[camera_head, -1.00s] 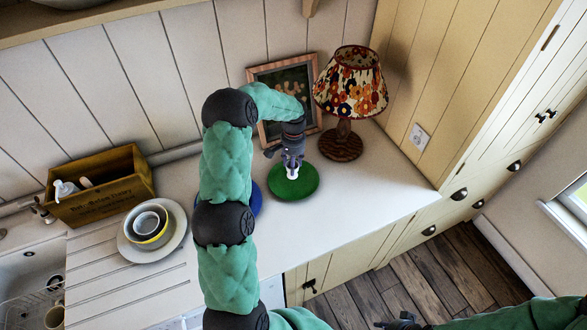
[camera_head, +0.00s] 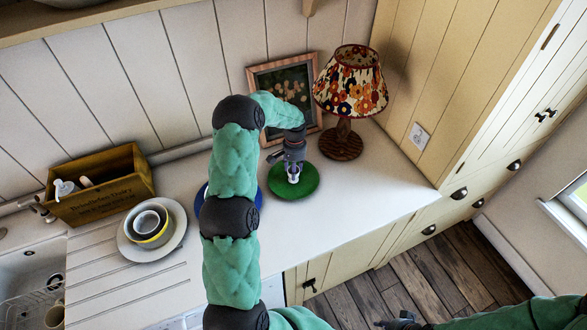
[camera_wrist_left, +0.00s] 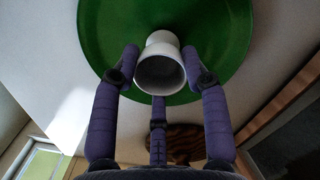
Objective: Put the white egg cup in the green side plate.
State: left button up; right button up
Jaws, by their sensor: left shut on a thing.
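The white egg cup (camera_head: 293,179) is held in my left gripper (camera_head: 293,170), over the green side plate (camera_head: 308,187). In the left wrist view the egg cup (camera_wrist_left: 161,70) sits between the purple fingers of my left gripper (camera_wrist_left: 160,72), with the green side plate (camera_wrist_left: 222,35) behind it. I cannot tell whether the cup's base touches the plate. My right gripper (camera_head: 398,323) shows small at the bottom edge, away from the counter, and its jaws are unclear.
A blue plate (camera_head: 202,199) is partly hidden behind my left arm. A floral-shaded lamp (camera_head: 348,85) and a framed picture (camera_head: 283,78) stand behind the green plate. Stacked bowls (camera_head: 150,228) and a wooden crate (camera_head: 104,197) are at left. The counter's right front is clear.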

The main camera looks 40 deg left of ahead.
pick_arm(q)
jog(key=o, duration=1.2)
jog(key=shift+f, duration=0.1)
jog(key=shift+c, duration=0.2)
jog(key=shift+r+p, duration=0.35)
jog(key=shift+r, duration=0.25)
notch_tip(320, 180, up, 11)
jog(key=w, duration=0.1)
jog(key=shift+a+r, duration=0.15)
jog(key=shift+r, duration=0.05)
